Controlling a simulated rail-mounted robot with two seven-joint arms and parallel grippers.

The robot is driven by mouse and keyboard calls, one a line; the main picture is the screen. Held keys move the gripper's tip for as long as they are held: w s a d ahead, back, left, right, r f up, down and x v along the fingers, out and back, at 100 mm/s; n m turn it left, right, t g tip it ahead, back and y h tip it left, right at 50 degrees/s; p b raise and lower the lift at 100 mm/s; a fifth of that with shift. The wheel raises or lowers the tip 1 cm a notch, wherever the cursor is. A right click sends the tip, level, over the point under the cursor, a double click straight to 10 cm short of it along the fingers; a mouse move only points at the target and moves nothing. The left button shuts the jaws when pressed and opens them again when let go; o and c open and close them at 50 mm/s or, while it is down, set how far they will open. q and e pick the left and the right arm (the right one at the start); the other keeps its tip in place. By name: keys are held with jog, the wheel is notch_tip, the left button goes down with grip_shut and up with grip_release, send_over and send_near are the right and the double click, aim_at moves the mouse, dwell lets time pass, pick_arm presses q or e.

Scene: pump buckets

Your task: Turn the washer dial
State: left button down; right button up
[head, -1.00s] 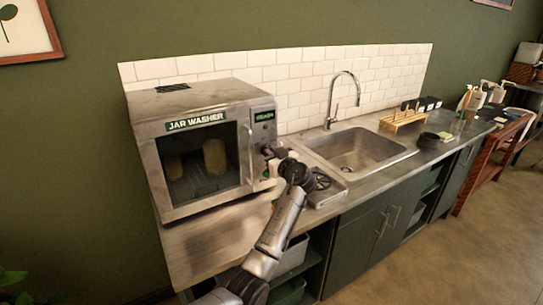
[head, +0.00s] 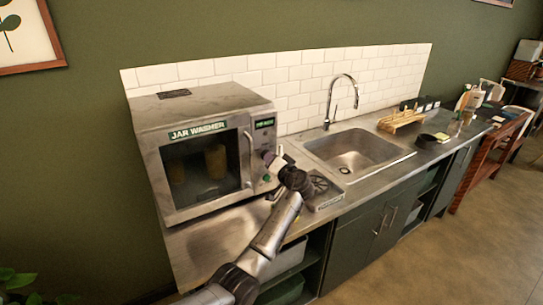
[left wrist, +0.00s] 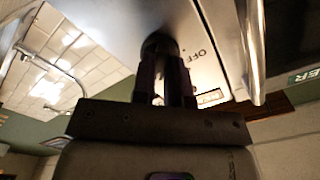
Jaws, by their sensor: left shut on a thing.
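The steel jar washer (head: 200,150) stands on the left end of the counter with its glass door shut. Jar-like shapes show dimly inside. My left gripper (head: 270,158) is at its control panel, right of the door handle (head: 247,158). In the left wrist view, the two fingers (left wrist: 163,80) are shut on the dark round dial (left wrist: 158,45), whose face they mostly hide. Printed letters "OFF" (left wrist: 200,55) show beside the dial. A small lit display (head: 264,123) is above the gripper; its text is too small to read. My right gripper is not in view.
A green button (head: 267,178) sits low on the panel. A rinser plate (head: 325,190) and a sink (head: 355,150) with a tall faucet (head: 342,95) are to the right. A wooden rack (head: 400,120) stands beyond the sink.

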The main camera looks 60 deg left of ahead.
pick_arm(q)
jog(key=m+p, duration=0.1)
jog(key=m, duration=0.1)
jog(key=shift+m+p, duration=0.4)
dwell(0.5)
jog(key=c, duration=1.1)
grip_release()
jog(key=shift+c, duration=0.2)
jog(key=d, duration=1.3)
jog(key=shift+s+d+b, duration=0.2)
jog(key=shift+d+b, duration=0.15)
jog(key=shift+d, duration=0.05)
